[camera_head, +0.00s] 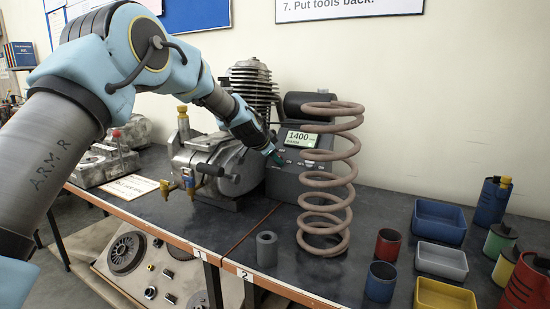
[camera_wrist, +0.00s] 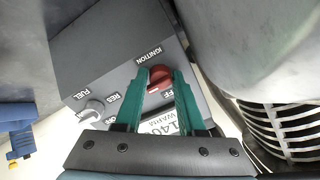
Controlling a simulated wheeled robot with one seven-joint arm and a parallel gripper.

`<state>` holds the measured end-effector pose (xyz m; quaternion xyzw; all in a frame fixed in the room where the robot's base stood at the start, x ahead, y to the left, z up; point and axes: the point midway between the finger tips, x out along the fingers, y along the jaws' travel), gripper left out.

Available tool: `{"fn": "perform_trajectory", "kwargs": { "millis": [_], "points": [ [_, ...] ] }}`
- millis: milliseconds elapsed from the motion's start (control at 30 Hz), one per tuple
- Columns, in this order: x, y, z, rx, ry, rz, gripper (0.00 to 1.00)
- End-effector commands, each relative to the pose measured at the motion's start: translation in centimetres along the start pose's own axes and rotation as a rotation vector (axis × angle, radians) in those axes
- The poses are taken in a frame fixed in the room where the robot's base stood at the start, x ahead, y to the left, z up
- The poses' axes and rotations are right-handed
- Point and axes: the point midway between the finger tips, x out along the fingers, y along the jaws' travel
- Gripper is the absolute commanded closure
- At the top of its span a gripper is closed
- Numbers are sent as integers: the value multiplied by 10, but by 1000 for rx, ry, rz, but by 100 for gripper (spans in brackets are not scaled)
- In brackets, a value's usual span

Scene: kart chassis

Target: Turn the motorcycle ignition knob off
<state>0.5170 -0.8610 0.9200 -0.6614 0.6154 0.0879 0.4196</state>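The ignition knob (camera_wrist: 159,75) is a red round knob on the face of a dark grey control box (camera_head: 291,180), beside the labels IGNITION and OFF in the wrist view. The green fingertips of my gripper (camera_wrist: 162,72) stand on either side of the knob. They look very close to its sides, but I cannot tell whether they press on it. In the camera_head view my gripper (camera_head: 276,157) is at the box's upper left, and the knob is hard to make out there. The box's lit display (camera_head: 301,139) reads 1400.
A pale fuel knob (camera_wrist: 91,110) sits on the same box. A tall coil spring (camera_head: 325,225) stands in front of the box. A metal engine casing (camera_head: 230,165) and a finned cylinder (camera_head: 253,82) are close by. Bins, including a blue one (camera_head: 438,236), stand at right.

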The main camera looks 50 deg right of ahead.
Motion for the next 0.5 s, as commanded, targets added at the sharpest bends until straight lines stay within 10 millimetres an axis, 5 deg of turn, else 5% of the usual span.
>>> {"fn": "perform_trajectory", "kwargs": {
  "millis": [300,500],
  "points": [
    [0,0,0,0,1,0,100],
    [0,0,-1,0,1,1,100]
  ]
}}
